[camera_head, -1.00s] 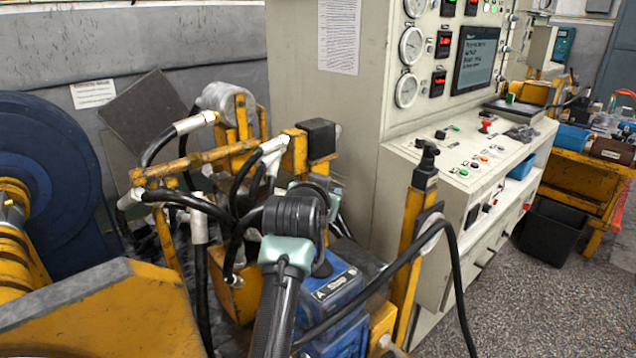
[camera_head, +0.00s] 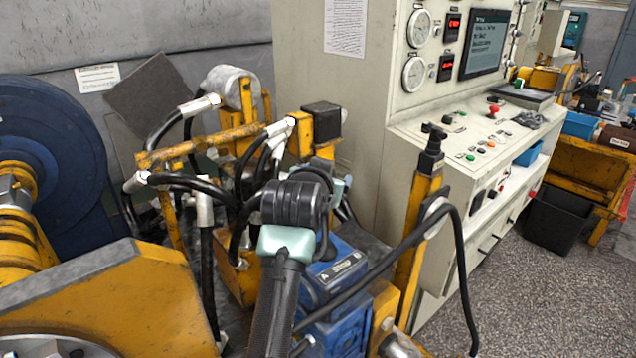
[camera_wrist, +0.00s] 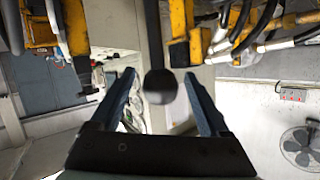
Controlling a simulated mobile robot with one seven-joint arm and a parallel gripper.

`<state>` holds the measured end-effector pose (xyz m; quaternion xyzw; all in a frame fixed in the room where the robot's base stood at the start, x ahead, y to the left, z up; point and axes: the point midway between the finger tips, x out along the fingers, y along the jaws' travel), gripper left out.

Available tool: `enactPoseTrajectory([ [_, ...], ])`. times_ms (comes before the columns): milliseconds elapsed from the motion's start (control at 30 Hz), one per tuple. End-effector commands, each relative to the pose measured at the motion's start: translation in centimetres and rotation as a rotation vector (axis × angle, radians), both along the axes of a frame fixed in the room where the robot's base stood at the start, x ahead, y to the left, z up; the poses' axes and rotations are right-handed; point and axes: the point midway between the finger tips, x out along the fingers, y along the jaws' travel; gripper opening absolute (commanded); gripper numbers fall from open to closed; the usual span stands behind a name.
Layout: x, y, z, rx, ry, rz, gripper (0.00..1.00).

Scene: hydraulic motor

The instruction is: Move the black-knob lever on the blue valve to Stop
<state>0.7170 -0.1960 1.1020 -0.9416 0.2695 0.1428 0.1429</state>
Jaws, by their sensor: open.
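The blue valve (camera_head: 335,275) stands low behind my arm in the head view. Its top carries a white arrow and the word Stop. In the wrist view the round black knob (camera_wrist: 160,86) sits between the two fingers of my gripper (camera_wrist: 160,78), at the end of a dark lever rod (camera_wrist: 154,35) running up the picture. The gripper is open, with a visible gap on each side of the knob. In the head view my arm hides the gripper, the knob and most of the lever.
Yellow frame bars (camera_head: 215,145) and black hoses (camera_head: 190,182) crowd the valve's left. A yellow post (camera_head: 415,230) with a looping black cable stands to its right. The pale control cabinet (camera_head: 390,170) is behind. A fan (camera_wrist: 300,147) shows in the wrist view.

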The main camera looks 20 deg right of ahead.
Motion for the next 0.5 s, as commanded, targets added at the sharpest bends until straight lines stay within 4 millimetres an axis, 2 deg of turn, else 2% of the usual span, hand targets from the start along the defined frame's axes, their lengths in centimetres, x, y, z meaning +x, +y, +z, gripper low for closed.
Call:
enactPoseTrajectory([
  [500,-7.0,4.1,3.0,-0.001,-0.002,0.001,0.79],
])
